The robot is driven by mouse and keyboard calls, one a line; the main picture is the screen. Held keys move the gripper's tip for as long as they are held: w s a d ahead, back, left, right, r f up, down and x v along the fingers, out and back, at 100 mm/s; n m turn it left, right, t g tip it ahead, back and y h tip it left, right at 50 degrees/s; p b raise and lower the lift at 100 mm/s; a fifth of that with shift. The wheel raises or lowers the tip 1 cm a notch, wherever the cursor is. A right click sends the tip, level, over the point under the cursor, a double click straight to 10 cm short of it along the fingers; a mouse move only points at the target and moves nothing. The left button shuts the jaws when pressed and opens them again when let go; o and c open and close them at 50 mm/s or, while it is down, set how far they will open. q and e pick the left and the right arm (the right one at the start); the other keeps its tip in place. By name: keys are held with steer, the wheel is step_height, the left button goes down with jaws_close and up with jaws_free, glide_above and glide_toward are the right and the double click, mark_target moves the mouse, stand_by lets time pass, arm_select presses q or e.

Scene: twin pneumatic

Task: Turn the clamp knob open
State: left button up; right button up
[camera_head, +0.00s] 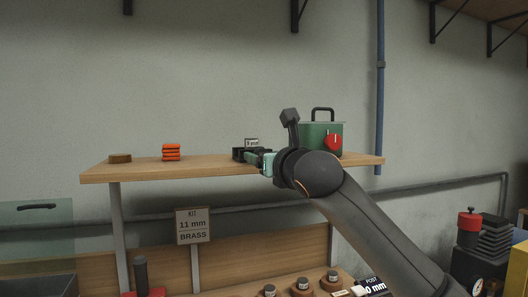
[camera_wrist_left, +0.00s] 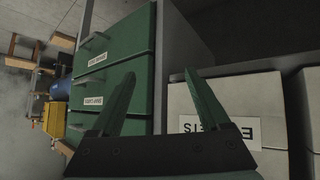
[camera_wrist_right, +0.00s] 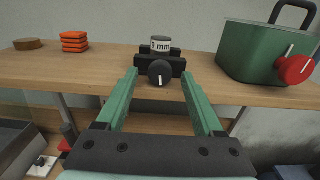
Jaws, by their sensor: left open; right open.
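The clamp is a small black block on the wooden shelf, with a round black clamp knob (camera_wrist_right: 160,72) on its front. The knob carries a short white line that looks upright. A grey cylinder (camera_wrist_right: 161,43) marked "mm" sits in the clamp; its first digit is unclear. My right gripper (camera_head: 262,160) is open in front of the clamp, its green fingers on either side of the knob in the right wrist view, with nothing visibly gripped. In the head view my arm partly hides the clamp (camera_head: 240,154). My left gripper (camera_wrist_left: 160,74) is open and empty, facing green drawers (camera_wrist_left: 112,85).
A green pot-like container (camera_head: 316,128) with a red knob (camera_head: 333,142) stands right of the clamp. Orange stacked pieces (camera_head: 171,152) and a brown disc (camera_head: 120,158) lie left on the shelf (camera_head: 205,169). A sign (camera_head: 193,226) reads "KIT 11 mm BRASS".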

steer(key=shift+w+a, duration=0.1)
steer(key=shift+w, duration=0.3)
jaws_close()
stand_by(0.4)
